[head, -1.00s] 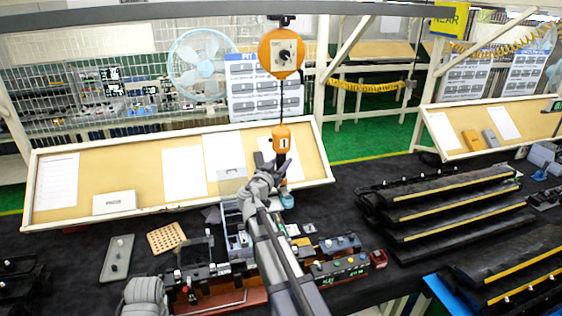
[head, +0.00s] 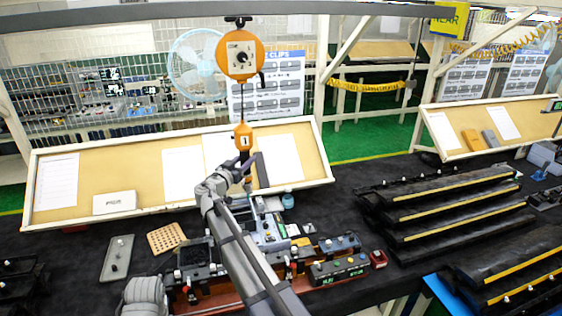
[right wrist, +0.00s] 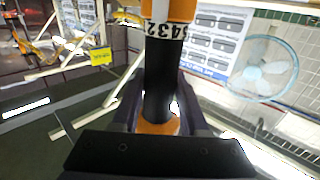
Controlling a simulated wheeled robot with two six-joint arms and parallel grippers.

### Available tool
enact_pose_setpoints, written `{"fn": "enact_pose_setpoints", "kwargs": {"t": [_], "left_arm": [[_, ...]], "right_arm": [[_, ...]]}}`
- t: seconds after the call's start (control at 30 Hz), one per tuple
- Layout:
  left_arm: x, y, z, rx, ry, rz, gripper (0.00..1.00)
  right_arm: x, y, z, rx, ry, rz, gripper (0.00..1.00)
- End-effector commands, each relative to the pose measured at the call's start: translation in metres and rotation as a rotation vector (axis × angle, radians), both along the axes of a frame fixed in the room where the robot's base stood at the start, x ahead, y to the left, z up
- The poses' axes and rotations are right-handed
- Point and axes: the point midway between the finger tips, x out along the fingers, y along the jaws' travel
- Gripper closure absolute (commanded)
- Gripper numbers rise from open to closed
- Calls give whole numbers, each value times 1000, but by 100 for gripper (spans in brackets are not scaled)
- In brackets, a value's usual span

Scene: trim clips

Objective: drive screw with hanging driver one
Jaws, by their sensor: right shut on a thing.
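The hanging driver, orange on top with a "1" label (head: 243,136), hangs on a cable below a round orange balancer (head: 240,56). My right gripper (head: 241,172) is shut on the driver's dark grip, above the workbench. In the right wrist view the black grip (right wrist: 165,75) stands between the two fingers of the gripper (right wrist: 158,108), with orange parts above and below. The driver's tip is hidden in the head view. A reddish-brown work fixture (head: 215,297) with dark blocks stands below, partly behind my right arm. I cannot make out the screw. My left gripper is not in view.
A tilted tan board (head: 100,177) with papers stands behind the bench. A grey tray (head: 117,259) and a perforated tan block (head: 166,238) lie left of the fixture. Black stepped racks (head: 440,205) fill the right.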

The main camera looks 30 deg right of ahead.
Motion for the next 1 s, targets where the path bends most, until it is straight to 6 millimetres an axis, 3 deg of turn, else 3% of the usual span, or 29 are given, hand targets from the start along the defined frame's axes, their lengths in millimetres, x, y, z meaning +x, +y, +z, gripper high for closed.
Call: {"fn": "enact_pose_setpoints", "kwargs": {"t": [0.27,0.57,1.0], "left_arm": [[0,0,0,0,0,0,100],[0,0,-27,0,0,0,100],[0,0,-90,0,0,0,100]], "right_arm": [[22,27,0,0,1,3,100],[20,26,-27,1,1,1,100],[20,26,-90,1,1,1,100]]}}
